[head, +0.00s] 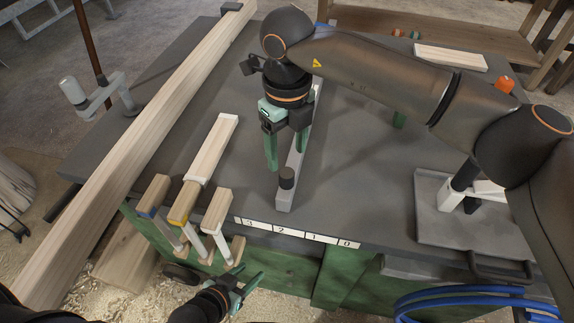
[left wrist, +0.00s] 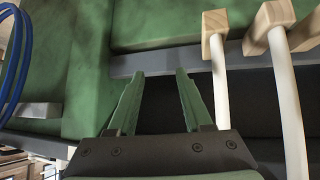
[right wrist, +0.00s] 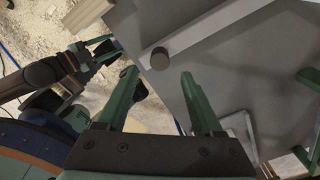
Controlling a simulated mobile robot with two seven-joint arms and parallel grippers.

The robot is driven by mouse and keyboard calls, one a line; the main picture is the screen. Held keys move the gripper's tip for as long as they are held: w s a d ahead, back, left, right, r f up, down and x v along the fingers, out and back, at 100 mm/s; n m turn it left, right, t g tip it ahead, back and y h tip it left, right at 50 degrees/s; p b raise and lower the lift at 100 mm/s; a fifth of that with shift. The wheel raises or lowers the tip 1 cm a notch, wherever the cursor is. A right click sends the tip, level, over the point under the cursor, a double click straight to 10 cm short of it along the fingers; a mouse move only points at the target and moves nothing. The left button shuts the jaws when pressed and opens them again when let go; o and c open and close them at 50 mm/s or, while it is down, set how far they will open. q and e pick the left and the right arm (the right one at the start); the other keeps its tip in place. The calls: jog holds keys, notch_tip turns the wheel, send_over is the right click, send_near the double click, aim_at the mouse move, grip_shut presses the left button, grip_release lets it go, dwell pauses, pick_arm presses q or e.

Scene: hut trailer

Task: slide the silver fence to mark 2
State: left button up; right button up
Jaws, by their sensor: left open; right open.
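The silver fence (head: 296,165) is a long grey bar lying on the dark table top, with a black knob (head: 287,178) near its front end. A white strip with number marks (head: 281,230) runs along the table's front edge. The fence's front end is close to the 2 label; exact alignment is unclear. My right gripper (head: 286,158) is open above the fence, fingers pointing down near the knob. In the right wrist view the knob (right wrist: 160,58) appears just beyond the gap between the fingertips. My left gripper (head: 252,272) is open and empty, low in front of the table edge.
Several wood-handled clamps (head: 215,210) stand at the front edge, left of the marks, close to my left gripper. A long timber beam (head: 150,130) lies along the left side. A grey tray (head: 440,220) sits at right. The table between fence and tray is clear.

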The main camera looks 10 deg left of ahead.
jog(key=shift+r, duration=2.55)
